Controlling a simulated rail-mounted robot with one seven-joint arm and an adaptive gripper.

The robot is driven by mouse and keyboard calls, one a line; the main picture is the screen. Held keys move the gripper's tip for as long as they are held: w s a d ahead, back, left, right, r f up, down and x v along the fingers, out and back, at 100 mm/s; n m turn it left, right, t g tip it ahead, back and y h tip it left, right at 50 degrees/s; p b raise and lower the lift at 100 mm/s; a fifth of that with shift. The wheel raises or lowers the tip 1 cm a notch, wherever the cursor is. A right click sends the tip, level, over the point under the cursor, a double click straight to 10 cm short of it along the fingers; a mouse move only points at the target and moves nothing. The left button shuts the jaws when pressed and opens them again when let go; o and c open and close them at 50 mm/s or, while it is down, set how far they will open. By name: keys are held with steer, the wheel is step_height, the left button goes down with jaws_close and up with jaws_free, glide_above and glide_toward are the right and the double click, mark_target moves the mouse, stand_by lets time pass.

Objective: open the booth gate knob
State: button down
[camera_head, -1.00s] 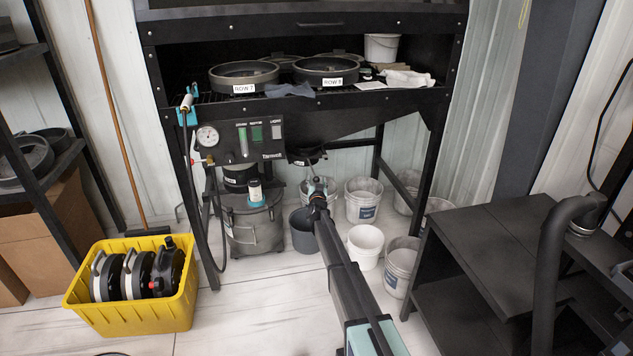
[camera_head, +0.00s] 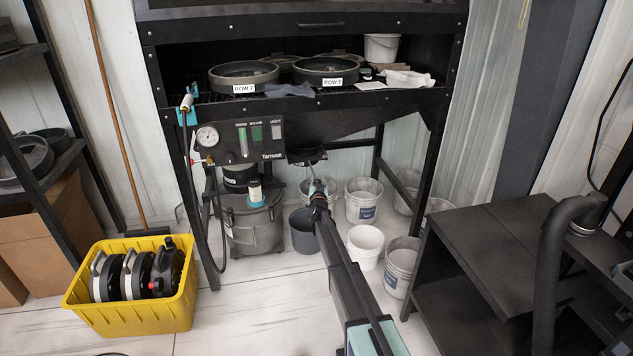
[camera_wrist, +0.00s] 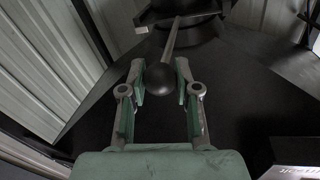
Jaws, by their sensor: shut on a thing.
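The gate knob is a dark ball (camera_wrist: 160,78) on the end of a thin rod (camera_wrist: 171,42) in the wrist view. The rod runs up to a dark round fitting under the booth. My gripper (camera_wrist: 160,80) has its two green-padded fingers on either side of the ball and is shut on it. In the head view my gripper (camera_head: 318,187) is under the booth, just below the dark gate fitting (camera_head: 306,156) at the bottom of the hopper. The knob is too small to make out there.
A panel with a gauge (camera_head: 207,137) and a dark canister (camera_head: 255,228) stand left of my gripper. A grey bucket (camera_head: 303,232) and a white bucket (camera_head: 365,246) stand on the floor close to my arm. A dark bench (camera_head: 480,235) is at right.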

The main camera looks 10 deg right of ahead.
steer(key=s+b, duration=0.1)
steer(key=s, duration=1)
steer(key=shift+d, duration=0.45)
steer(key=c, duration=0.8)
jaws_free()
steer(key=shift+w, duration=0.1)
steer(key=s, duration=0.4)
steer(key=s+a, duration=0.1)
steer(key=s, duration=0.7)
steer(key=shift+a, duration=0.25)
